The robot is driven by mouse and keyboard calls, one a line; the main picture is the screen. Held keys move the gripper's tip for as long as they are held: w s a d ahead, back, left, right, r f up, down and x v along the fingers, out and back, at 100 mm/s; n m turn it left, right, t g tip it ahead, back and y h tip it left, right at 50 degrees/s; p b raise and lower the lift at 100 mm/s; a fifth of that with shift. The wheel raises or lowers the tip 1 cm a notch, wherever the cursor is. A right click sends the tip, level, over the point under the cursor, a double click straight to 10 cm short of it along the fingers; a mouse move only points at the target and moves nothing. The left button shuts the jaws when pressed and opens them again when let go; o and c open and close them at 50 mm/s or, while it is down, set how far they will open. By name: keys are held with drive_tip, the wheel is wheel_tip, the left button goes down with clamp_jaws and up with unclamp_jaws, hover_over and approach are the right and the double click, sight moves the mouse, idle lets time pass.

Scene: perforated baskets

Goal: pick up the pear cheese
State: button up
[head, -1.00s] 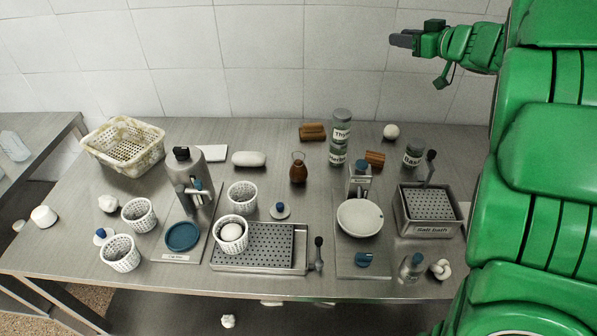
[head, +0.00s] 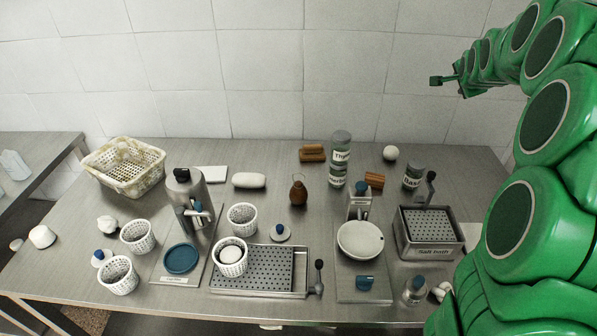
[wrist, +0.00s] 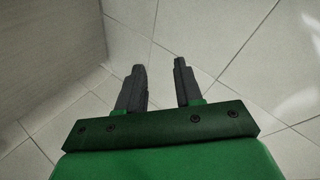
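The pear cheese (head: 298,191) looks like the brown, pear-shaped piece with a small loop at its top. It stands upright near the middle of the steel bench (head: 330,208) in the head view. My gripper (head: 434,80) is raised in front of the tiled wall, above and to the right of the cheese and well apart from it. In the wrist view my gripper's two dark fingers (wrist: 159,72) are spread with nothing between them. That view shows only tiles and a plain surface, no cheese.
Stacked jars (head: 340,160) and brown blocks (head: 312,153) stand right of the cheese. A white oval cheese (head: 249,180) and a grey dispenser (head: 184,190) are left. White perforated baskets (head: 242,217), a perforated tray (head: 302,284), scale (head: 360,240) and salt bath box (head: 430,252) fill the front.

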drive_tip(key=s+a+f+m+g+y, duration=0.25)
drive_tip(key=a+f, duration=0.25)
drive_tip(key=a, duration=0.3)
drive_tip(key=s+a+f+m+g+y, duration=0.25)
drive_tip(key=a+f+y, duration=0.2)
drive_tip(key=a, duration=0.45)
drive_tip(key=s+a+r+n+g+y, duration=0.15)
drive_tip(key=s+a+r+y, duration=0.3)
drive_tip(key=a, duration=0.65)
drive_tip(key=s+a+r+g+y, duration=0.35)
drive_tip(key=a+y, duration=0.25)
drive_tip(key=a, duration=0.4)
approach(293, 174)
drive_tip(key=x, duration=0.3)
drive_tip(key=shift+m+h, duration=0.25)
drive_tip(key=shift+h, duration=0.1)
drive_tip(key=shift+x, duration=3.6)
drive_tip(key=shift+w+a+r, duration=0.1)
drive_tip(key=shift+r, duration=0.1)
drive_tip(key=shift+c, duration=0.4)
clamp_jaws()
